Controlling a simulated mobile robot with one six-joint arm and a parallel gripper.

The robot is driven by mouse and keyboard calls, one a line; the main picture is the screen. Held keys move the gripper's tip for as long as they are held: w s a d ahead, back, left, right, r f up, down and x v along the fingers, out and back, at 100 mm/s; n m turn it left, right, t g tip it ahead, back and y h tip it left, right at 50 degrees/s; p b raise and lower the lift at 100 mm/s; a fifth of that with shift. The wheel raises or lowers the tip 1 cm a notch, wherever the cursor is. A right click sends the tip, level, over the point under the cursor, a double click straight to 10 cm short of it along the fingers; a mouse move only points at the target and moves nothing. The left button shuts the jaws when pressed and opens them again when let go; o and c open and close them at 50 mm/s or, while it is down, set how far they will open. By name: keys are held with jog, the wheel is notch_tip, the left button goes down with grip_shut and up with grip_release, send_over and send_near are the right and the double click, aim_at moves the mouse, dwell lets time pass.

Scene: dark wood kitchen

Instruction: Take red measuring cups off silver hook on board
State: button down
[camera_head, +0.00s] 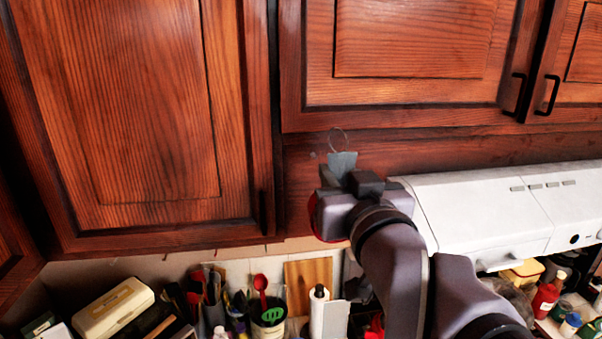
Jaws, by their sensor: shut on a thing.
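The red measuring cups (313,214) are mostly hidden behind my gripper; a red rounded edge shows at its left and below. A thin metal ring (338,130) stands out above the gripper's fingertips, against the dark wood board (300,180) under the upper cabinet. My gripper (343,163) is in front of this board, shut on the measuring cups, near the ring. The silver hook cannot be made out clearly. Whether the ring still touches a hook cannot be told.
A white range hood (480,205) is close to the right of my gripper. Wooden cabinet doors (130,100) are at left and above. Below, the counter is crowded with utensils, a red ladle (260,288), a paper roll (318,312), a cream box (112,308) and bottles (546,297).

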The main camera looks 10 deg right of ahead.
jog(key=s, duration=0.8)
jog(key=shift+s+b, duration=0.2)
jog(key=shift+b, duration=0.15)
jog(key=w+f+b, duration=0.5)
jog(key=f+b, duration=0.2)
jog(key=f, duration=0.4)
jog(key=w+f+b, duration=0.5)
jog(key=f+b, duration=0.3)
jog(key=f, duration=0.4)
jog(key=w+f+b, duration=0.5)
jog(key=f+b, duration=0.2)
jog(key=f, duration=0.4)
jog(key=w+f+b, duration=0.2)
jog(key=f+b, duration=0.5)
jog(key=f, duration=0.8)
jog(key=w+f+b, duration=0.2)
jog(key=f+b, duration=0.6)
jog(key=f, duration=0.8)
jog(key=shift+w, duration=0.4)
